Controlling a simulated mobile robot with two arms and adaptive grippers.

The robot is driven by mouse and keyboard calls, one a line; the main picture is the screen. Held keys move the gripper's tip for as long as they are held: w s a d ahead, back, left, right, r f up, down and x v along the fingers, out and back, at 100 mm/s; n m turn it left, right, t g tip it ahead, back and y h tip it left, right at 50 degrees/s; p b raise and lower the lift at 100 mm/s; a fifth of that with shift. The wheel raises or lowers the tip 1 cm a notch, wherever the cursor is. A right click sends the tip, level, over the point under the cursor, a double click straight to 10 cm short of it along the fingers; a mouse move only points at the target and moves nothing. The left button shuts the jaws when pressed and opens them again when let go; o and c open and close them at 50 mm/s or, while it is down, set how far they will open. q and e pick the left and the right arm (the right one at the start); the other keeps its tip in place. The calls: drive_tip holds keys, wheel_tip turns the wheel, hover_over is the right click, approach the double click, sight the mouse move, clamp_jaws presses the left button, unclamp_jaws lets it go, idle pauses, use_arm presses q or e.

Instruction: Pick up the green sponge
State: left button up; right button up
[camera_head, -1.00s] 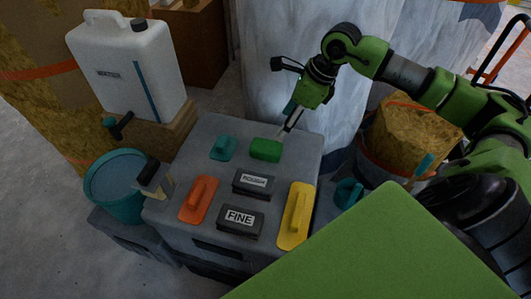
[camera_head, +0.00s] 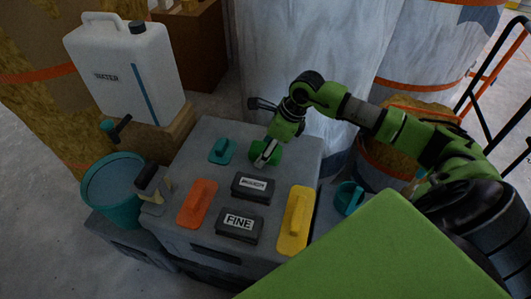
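The green sponge (camera_head: 279,154) lies at the back of the grey box top, partly hidden behind my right gripper. My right gripper (camera_head: 265,157) comes in from the right and points down, with its fingers in front of or at the sponge. I cannot tell whether the fingers touch the sponge or how far apart they are. My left gripper is not in view.
A teal float (camera_head: 221,151), an orange float (camera_head: 197,204), a yellow float (camera_head: 295,220) and two dark blocks marked ROUGH (camera_head: 252,186) and FINE (camera_head: 239,223) lie around on the grey box (camera_head: 205,130). A water canister (camera_head: 125,75) and teal bucket (camera_head: 115,187) stand left.

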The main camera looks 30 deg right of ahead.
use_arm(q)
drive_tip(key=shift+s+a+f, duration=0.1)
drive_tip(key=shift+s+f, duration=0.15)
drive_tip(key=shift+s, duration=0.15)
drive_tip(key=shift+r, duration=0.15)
use_arm(e)
drive_tip(key=shift+f, duration=0.1)
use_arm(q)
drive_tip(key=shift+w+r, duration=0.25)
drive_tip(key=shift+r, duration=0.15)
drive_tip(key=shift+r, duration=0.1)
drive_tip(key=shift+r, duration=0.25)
use_arm(e)
drive_tip(key=shift+f, duration=0.1)
drive_tip(key=c, duration=1)
